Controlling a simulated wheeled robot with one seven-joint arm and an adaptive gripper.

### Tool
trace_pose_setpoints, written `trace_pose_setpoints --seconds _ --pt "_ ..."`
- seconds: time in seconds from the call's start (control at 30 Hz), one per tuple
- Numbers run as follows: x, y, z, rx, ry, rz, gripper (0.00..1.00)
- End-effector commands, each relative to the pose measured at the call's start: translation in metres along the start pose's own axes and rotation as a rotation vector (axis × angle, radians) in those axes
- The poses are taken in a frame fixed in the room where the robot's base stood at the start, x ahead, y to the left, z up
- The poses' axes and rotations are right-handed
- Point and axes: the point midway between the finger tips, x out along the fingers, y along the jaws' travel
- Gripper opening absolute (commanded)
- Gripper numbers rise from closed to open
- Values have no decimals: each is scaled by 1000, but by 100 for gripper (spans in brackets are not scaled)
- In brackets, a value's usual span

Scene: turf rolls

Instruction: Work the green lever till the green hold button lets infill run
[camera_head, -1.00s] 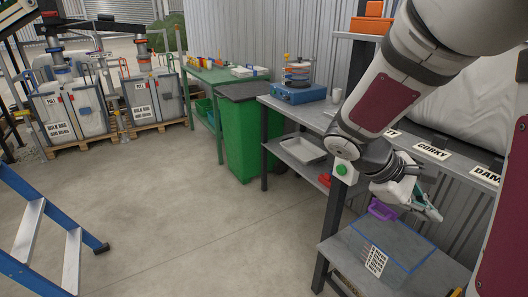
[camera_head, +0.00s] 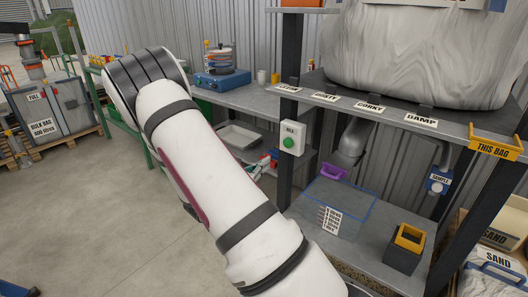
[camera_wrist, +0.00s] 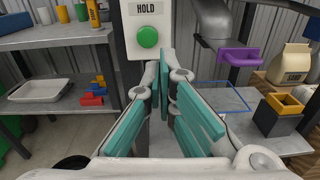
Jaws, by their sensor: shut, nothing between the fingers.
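The green hold button (camera_head: 288,142) sits on a white box marked HOLD, fixed to a dark post of the rack. In the wrist view the green button (camera_wrist: 148,37) is above my fingertips, with a gap I cannot judge. My gripper (camera_wrist: 167,82) is shut and empty, its teal fingers pointing toward the post below the box. In the head view my arm hides most of it. I see no green lever; a purple handle (camera_head: 333,172) stands at the chute outlet right of the post, also in the wrist view (camera_wrist: 238,57).
A blue-outlined area (camera_head: 340,207) and a yellow-topped dark box (camera_head: 405,247) are on the lower shelf. A grey pipe (camera_head: 352,143) comes down behind the handle. A large bag (camera_head: 415,55) rests above. A white tray (camera_wrist: 40,90) and small coloured pieces lie on the left shelf.

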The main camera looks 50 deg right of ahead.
Motion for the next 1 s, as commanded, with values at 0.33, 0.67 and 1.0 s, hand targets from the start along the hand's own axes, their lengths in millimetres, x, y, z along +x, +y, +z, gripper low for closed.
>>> trace_pose_setpoints --seconds 0.33,0.67,1.0 --pt "2 6 -8 -29 -13 28 0" --pt "17 5 -7 -27 -13 23 0" --pt "81 6 -7 -27 -13 23 0"
